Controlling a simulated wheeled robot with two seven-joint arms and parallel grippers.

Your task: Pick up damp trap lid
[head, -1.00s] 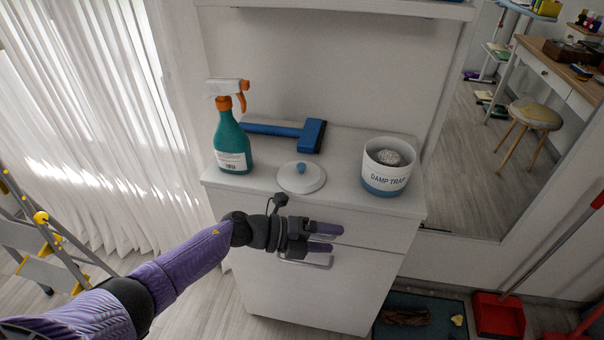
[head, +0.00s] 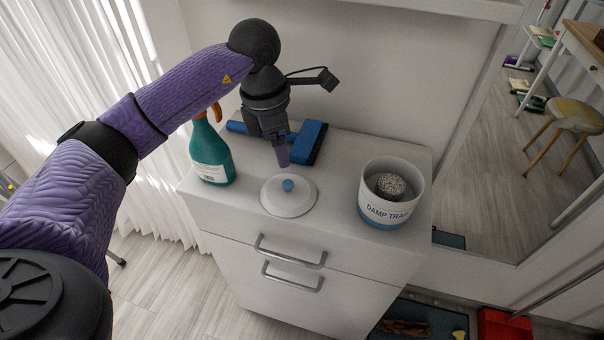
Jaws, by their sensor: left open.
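The damp trap lid (head: 302,203) is a round white disc with a small blue knob. It lies on top of the white cabinet, near its front edge. The damp trap (head: 372,222) is a white and blue tub to the right of the lid, open at the top, with a grey speckled lump inside. My left gripper (head: 283,160) points down just behind and above the lid, apart from the knob. It is open and empty, with one finger mostly hidden. My right gripper is not in view.
A teal spray bottle (head: 212,155) stands left of the lid, partly behind my arm. A blue squeegee-like tool (head: 310,143) lies behind the lid, close to the gripper. A shelf (head: 420,8) overhangs the back. The cabinet top between lid and tub is clear.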

